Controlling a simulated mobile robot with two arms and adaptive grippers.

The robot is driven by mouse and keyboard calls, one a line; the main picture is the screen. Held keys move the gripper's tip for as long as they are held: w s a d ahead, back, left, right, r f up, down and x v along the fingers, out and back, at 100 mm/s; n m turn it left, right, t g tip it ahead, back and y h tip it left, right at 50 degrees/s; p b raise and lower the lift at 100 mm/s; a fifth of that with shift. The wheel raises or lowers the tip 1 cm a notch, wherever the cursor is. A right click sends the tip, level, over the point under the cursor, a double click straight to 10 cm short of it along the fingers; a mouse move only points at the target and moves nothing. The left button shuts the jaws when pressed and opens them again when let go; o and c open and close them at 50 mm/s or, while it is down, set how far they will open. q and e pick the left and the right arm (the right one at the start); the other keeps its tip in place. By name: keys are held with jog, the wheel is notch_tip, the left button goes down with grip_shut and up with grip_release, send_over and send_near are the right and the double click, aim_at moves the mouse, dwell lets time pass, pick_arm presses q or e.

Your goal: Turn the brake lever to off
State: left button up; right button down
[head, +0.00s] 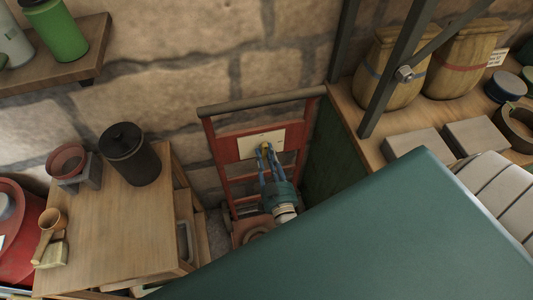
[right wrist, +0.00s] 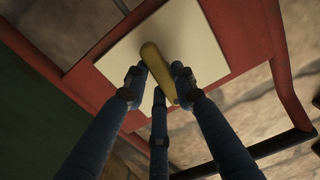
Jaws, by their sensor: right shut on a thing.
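The brake lever is a small yellow handle (head: 265,147) on a pale plate (head: 250,144) fixed to a red frame (head: 222,152) against the stone wall. In the right wrist view the lever (right wrist: 152,58) stands slanted across the pale plate (right wrist: 205,55). My right gripper (head: 268,157) has its blue fingers closed around the lever; in the right wrist view the fingertips (right wrist: 160,82) press on its lower part from both sides and below. The lever's base and any off marking are not readable. My left gripper is not in view.
A dark green panel (head: 335,160) closes in the frame's right side.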

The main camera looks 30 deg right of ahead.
jog(key=shift+f+n, duration=0.1)
jog(key=shift+n, duration=0.5)
jog(key=shift+s, duration=0.1)
jog(key=c, duration=1.4)
grip_release()
jog(key=shift+c, duration=0.2)
jog(key=v, duration=0.7)
jog(key=shift+s, duration=0.15)
